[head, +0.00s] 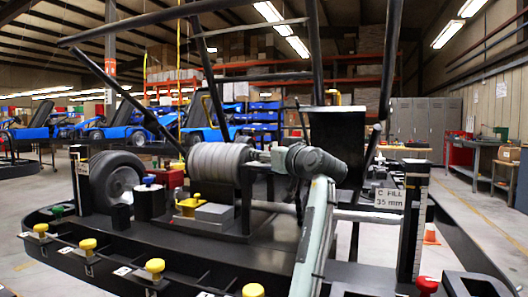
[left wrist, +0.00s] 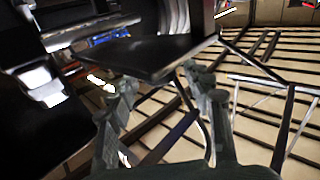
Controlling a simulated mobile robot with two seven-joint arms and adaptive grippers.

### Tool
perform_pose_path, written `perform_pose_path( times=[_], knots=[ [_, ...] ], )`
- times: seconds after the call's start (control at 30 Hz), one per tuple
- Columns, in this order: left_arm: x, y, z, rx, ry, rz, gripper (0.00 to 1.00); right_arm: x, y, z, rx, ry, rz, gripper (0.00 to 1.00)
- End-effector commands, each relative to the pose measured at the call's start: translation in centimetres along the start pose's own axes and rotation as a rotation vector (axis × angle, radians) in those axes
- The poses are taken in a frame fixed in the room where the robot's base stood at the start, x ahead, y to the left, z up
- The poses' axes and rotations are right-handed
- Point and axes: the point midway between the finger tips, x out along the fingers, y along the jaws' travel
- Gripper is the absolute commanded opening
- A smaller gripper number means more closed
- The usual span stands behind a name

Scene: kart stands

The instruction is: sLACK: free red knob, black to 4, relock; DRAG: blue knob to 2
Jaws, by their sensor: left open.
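A red knob (head: 427,284) sits at the lower right of the kart stand in the head view. I cannot pick out the black knob, and no SLACK or DRAG label is readable. An arm of mine rises from the bottom centre, with its gripper (head: 262,156) beside the ribbed grey cylinder (head: 219,164); I take it as my left. In the left wrist view my left gripper (left wrist: 160,100) is open, with a black plate (left wrist: 150,55) beyond its fingers; contact is unclear.
Several yellow knobs (head: 155,266) and a green knob (head: 57,210) line the front rail. Black posts with white scales stand left (head: 80,180) and right (head: 411,220). Dark frame bars cross above the stand.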

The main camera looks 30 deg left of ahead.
Motion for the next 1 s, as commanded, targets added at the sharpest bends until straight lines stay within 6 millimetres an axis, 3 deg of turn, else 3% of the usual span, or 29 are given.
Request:
perform_pose_path(
  times=[0.2,0.47,0.83,1.0],
  knots=[
    [1.7,0.0,-0.1,0.001,0.001,0.001,0.51,0.6,-0.1,0.1,0.000,-0.002,-0.004,0.40],
    [1.8,0.0,0.0,0.001,0.001,0.000,0.49,0.6,-0.1,0.1,0.000,-0.001,-0.004,0.40],
    [1.7,0.0,0.0,0.002,0.002,0.000,0.04,0.6,-0.1,0.1,0.000,-0.002,-0.004,0.40],
    [1.7,-0.1,0.0,-0.001,-0.002,0.045,0.01,0.5,-0.1,0.1,0.000,-0.001,-0.005,0.40]
  ],
)
